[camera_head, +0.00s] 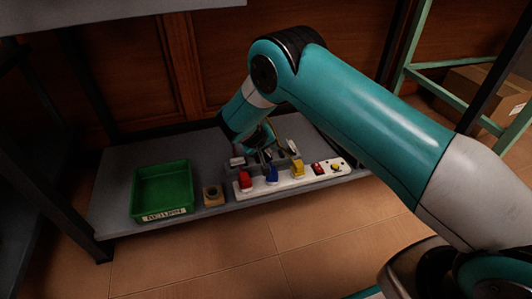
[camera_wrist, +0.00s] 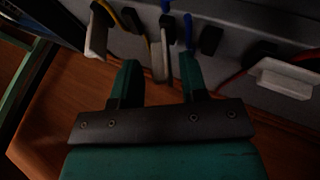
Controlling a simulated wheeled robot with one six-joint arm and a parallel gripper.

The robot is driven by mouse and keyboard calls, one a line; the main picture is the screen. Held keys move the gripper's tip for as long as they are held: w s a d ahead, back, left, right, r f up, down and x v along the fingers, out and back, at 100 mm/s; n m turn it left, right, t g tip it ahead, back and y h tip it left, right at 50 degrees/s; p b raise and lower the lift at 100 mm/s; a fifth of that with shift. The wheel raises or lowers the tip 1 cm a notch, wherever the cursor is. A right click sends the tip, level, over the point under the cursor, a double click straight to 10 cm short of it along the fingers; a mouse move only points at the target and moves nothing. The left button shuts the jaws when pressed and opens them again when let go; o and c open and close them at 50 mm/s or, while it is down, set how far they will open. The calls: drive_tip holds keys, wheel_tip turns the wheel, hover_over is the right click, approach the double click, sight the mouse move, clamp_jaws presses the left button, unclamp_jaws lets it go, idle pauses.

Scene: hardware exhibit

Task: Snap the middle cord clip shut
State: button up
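A row of cord clips lies behind the white power strip on the shelf in the head view, partly hidden by my arm. In the wrist view, the middle clip's pale lid (camera_wrist: 160,60) appears raised, beside a blue cord (camera_wrist: 188,30). Another raised pale lid (camera_wrist: 97,36) is at left by a yellow cord, and a wide pale lid (camera_wrist: 285,78) is at right by a red cord. My gripper (camera_wrist: 159,74) is open, its teal fingers apart. The middle lid shows in the gap between them; I cannot tell how deep it reaches. In the head view, my gripper (camera_head: 266,136) is over the clips.
The white power strip (camera_head: 323,175) holds red (camera_head: 245,180), blue (camera_head: 271,175) and yellow (camera_head: 298,169) plugs. A small wooden block (camera_head: 213,195) and a green bin (camera_head: 163,188) stand to its left. An upper shelf (camera_head: 110,14) hangs above at left.

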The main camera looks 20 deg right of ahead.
drive_tip(key=shift+w+d+f, duration=0.15)
drive_tip(key=shift+f, duration=0.1)
